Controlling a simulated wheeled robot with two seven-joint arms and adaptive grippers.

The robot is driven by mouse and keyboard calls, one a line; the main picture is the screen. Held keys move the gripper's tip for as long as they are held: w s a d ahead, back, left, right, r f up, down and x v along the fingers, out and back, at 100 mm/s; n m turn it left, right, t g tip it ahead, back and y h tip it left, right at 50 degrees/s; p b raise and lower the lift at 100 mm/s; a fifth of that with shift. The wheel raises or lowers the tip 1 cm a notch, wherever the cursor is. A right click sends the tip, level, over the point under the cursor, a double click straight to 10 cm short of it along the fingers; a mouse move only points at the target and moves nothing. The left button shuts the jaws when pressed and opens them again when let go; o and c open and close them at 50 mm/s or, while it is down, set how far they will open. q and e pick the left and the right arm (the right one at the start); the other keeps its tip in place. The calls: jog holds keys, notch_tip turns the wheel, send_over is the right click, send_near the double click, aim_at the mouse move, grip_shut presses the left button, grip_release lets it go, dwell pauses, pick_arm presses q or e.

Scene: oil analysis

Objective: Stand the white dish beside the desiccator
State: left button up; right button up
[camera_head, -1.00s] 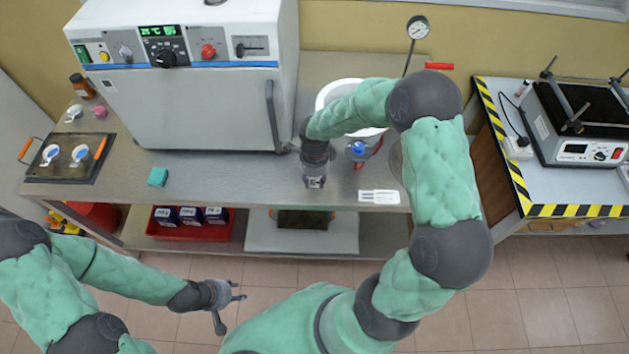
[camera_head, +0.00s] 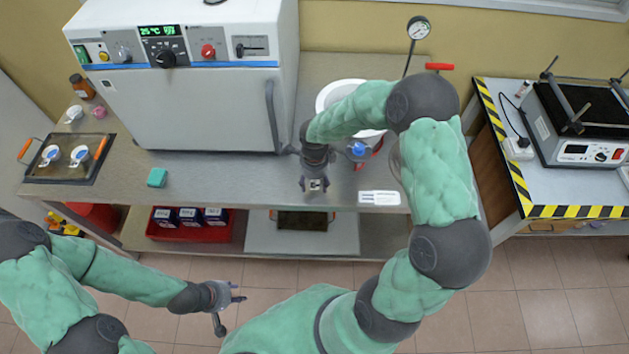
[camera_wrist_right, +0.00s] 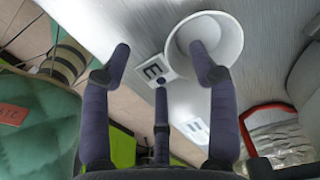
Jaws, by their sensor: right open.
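The white dish (camera_wrist_right: 232,40) shows in the right wrist view as a round, hollow vessel on the grey benchtop. One finger of my right gripper (camera_wrist_right: 160,70) overlaps its near part; I see no grip on it. In the head view I cannot make out the dish near my right gripper (camera_head: 315,185), which points down over the bench's front part with its fingers apart. A round white-rimmed vessel (camera_head: 328,94) with a blue knob (camera_head: 357,149), likely the desiccator, stands partly behind my right arm. My left gripper (camera_head: 230,297) is open and empty in front of the bench.
A large white oven (camera_head: 190,105) stands left of my right arm. A teal block (camera_head: 157,177) and a tray (camera_head: 50,172) lie on the bench further left. A white label (camera_head: 380,198) lies near the front edge. A gauge (camera_head: 418,28) stands at the back.

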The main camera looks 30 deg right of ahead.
aim_at(315, 184)
notch_tip(315, 184, up, 12)
jog(key=p, duration=0.2)
jog(key=shift+r, duration=0.1)
dwell(0.3)
